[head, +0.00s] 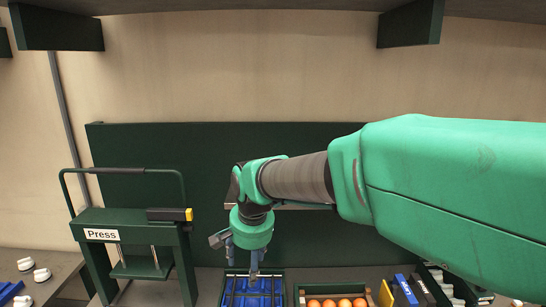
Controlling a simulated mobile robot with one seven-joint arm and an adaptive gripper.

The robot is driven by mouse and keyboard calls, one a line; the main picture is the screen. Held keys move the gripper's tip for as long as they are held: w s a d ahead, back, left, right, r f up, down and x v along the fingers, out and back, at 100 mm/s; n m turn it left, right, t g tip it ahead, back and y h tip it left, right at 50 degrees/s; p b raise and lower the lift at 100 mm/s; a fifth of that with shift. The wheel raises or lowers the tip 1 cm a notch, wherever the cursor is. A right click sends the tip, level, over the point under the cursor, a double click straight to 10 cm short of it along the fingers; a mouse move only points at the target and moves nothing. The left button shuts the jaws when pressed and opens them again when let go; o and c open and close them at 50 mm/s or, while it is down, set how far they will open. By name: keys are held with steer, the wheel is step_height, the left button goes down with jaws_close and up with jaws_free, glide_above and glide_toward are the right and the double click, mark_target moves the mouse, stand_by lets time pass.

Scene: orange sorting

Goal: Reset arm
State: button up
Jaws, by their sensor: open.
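My green arm reaches in from the right, and its wrist points down at the middle of the picture. My gripper (243,262) hangs below the wrist with its jaws open. No object shows between its fingers. It is in front of or above a dark green crate with blue inside (228,292); the height between them is hard to judge. A crate (299,293) holding several oranges (343,303) stands to the right of the gripper, cut off by the lower edge.
A green press (135,225) with a bar handle stands at the left. White items (42,274) lie on a counter at far left. Blue, yellow and black boxes (404,290) stand at the lower right, partly behind my arm. A dark green panel (150,150) rises behind.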

steer(key=s+d+r+b, duration=0.2)
steer(key=s+d, duration=0.3)
steer(key=d, duration=0.5)
steer(key=s+d+f+n+t+b, duration=0.1)
steer(key=s+d+f+b, duration=0.1)
steer(key=s+d, duration=0.6)
steer(key=s+d+f+n+t+h+b, duration=0.1)
steer(key=s+d+f+t+b, duration=0.1)
steer(key=s+d, duration=0.7)
steer(key=s+f+b, duration=0.1)
steer(key=s+f, duration=0.1)
steer(key=s, duration=0.2)
steer(key=shift+s+d+f+n+b, duration=0.15)
steer(key=shift+d+n+b, duration=0.15)
steer(key=shift+n, duration=0.1)
